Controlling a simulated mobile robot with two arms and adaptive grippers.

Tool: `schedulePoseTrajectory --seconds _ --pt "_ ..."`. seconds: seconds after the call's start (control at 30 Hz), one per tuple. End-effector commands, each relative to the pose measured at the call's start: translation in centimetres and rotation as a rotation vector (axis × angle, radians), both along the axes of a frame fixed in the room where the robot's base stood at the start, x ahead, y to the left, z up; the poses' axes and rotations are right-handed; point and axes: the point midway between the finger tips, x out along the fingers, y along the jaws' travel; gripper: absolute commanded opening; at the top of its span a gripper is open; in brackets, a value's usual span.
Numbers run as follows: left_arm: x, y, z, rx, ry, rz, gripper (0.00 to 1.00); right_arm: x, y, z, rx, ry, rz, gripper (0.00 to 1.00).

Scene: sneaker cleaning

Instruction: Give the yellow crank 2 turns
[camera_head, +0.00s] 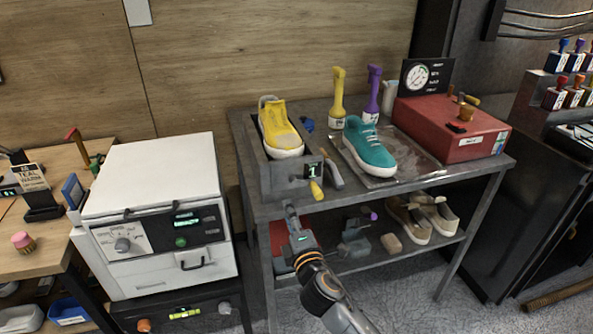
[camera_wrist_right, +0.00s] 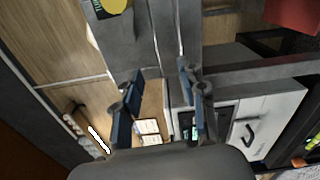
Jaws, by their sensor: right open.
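The yellow crank (camera_head: 316,190) sticks out from the front right of a grey box-shaped stand (camera_head: 285,188) on the metal table. A small display (camera_head: 313,170) above it reads 1. A yellow sneaker (camera_head: 278,128) sits in the stand. My right gripper (camera_head: 290,207) is open and empty, in front of the table edge, below and left of the crank and apart from it. In the right wrist view the open fingers (camera_wrist_right: 160,100) have nothing between them; a yellow round end, apparently the crank's, shows at the top edge (camera_wrist_right: 113,5). My left gripper is out of view.
Right of the crank lie a grey curved tool (camera_head: 333,175) and a teal sneaker (camera_head: 370,148) on a tray. A red box with a gauge (camera_head: 455,128) stands further right. A white oven-like machine (camera_head: 155,210) is left of the table. A lower shelf holds beige shoes (camera_head: 412,222).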

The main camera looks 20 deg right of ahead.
Motion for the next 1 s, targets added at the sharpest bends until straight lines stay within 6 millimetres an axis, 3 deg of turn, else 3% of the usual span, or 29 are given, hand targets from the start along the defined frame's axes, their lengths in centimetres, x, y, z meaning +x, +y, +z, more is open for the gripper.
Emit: schedulePoseTrajectory --seconds 0.6,1.0 --pt "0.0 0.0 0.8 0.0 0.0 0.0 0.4 -4.9 -0.2 0.0 -0.001 0.0 0.0 0.41" --pt "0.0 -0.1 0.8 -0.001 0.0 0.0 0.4 -5.5 -0.2 0.1 -0.001 -0.001 0.0 0.41"
